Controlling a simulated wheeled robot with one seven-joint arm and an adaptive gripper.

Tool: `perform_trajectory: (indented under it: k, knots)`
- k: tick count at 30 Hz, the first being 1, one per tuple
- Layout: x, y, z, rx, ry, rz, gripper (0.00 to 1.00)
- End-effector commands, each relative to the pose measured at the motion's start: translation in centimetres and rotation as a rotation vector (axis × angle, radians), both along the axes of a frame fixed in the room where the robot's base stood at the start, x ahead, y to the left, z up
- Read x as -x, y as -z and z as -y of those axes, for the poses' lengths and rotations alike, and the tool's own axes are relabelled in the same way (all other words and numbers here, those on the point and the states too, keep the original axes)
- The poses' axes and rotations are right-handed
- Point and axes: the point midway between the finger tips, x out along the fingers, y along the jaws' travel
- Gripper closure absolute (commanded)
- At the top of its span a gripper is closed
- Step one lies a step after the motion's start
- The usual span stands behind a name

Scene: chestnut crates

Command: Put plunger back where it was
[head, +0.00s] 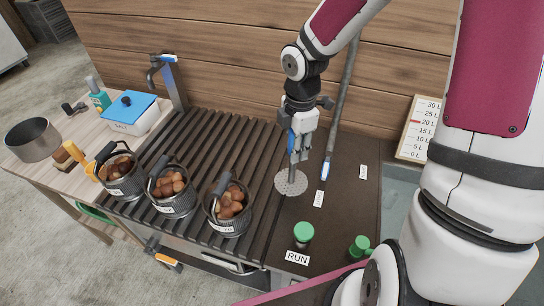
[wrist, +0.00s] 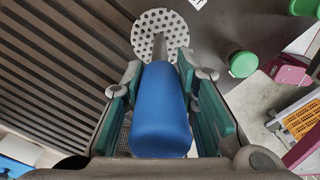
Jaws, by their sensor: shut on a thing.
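The plunger has a blue handle (wrist: 160,112), a short metal rod and a round perforated disc (head: 291,182). My gripper (head: 297,146) is shut on the blue handle, one finger on each side of it. The plunger hangs roughly upright below the gripper. Its disc is at the border between the slatted rack and the dark panel. I cannot tell whether the disc touches the surface. In the wrist view, the handle covers part of the rod, and the disc (wrist: 160,22) shows beyond it.
Several mesh baskets of chestnuts, one a basket (head: 228,208), stand on the slatted rack (head: 225,145). A grey pole (head: 343,105) stands right of the gripper. Green buttons (head: 304,233), a RUN label (head: 297,257) and small white labels (head: 319,198) sit on the dark panel. A litre scale (head: 420,128) stands right.

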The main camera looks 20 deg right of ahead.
Motion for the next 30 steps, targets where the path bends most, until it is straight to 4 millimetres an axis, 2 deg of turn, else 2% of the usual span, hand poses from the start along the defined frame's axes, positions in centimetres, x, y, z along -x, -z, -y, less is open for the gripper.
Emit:
perform_trajectory:
  k: [5,8,21,24,30]
  knots:
    - [-0.5,0.2,-0.1,0.003,-0.090,0.006,1.00]
    - [-2.2,0.4,-0.2,0.001,-0.095,0.005,1.00]
    - [-12.5,1.3,-0.7,0.001,-0.090,0.006,1.00]
    - [-14.1,1.4,-0.8,0.002,-0.090,0.006,1.00]
    - [-15.5,1.6,-0.8,0.003,-0.091,0.005,1.00]
